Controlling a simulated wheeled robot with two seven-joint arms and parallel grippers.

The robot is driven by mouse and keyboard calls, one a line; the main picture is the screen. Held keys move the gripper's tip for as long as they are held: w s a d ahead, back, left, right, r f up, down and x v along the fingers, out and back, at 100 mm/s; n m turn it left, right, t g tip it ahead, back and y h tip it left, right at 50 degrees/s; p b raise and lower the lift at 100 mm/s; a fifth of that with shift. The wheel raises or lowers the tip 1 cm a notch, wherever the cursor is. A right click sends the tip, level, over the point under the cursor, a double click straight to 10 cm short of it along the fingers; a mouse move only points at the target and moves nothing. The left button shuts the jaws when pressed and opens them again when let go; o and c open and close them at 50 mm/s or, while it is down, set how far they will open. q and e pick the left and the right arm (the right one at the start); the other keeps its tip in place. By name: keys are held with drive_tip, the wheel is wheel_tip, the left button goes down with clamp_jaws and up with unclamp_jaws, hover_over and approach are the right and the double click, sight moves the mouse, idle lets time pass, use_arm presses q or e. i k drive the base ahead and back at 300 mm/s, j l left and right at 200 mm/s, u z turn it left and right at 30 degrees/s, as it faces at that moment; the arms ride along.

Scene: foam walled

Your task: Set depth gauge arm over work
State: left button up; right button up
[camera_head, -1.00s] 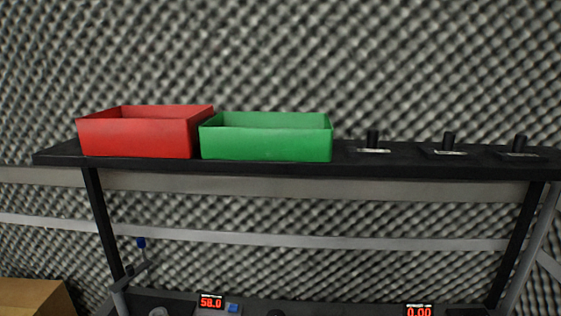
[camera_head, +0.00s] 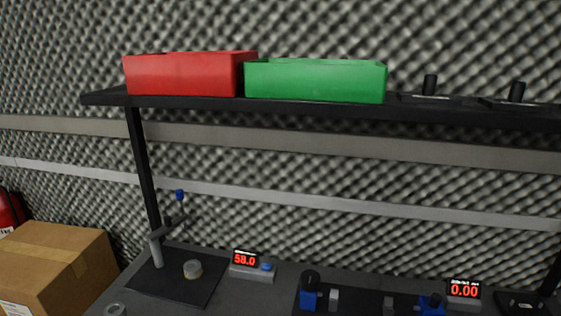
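The depth gauge stands at the left of the bench. Its grey post (camera_head: 157,251) rises from a dark base plate (camera_head: 186,288), and its arm (camera_head: 170,228) reaches right and back, carrying a blue-tipped gauge (camera_head: 180,196). A small round grey work piece (camera_head: 193,269) sits on the plate, right of the post. From this angle I cannot tell whether the arm is directly over it. A display (camera_head: 245,259) reading 58.0 stands right of the plate. Neither of my grippers is in view.
A shelf (camera_head: 330,107) above the bench holds a red bin (camera_head: 185,74), a green bin (camera_head: 315,80) and black knobbed parts. Blue and black fixtures (camera_head: 309,293) and a display (camera_head: 464,290) reading 0.00 are at right. A cardboard box (camera_head: 55,262) stands left. A grey ring (camera_head: 115,310) lies near the front.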

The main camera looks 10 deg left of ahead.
sight(169, 223)
drive_tip(key=k+j, duration=0.1)
drive_tip(key=j, duration=0.25)
drive_tip(key=k+j, duration=0.1)
drive_tip(key=j, duration=0.3)
drive_tip(key=k+j, duration=0.1)
drive_tip(key=j, duration=0.25)
drive_tip(key=k+j+z, duration=0.1)
drive_tip(key=j, duration=0.25)
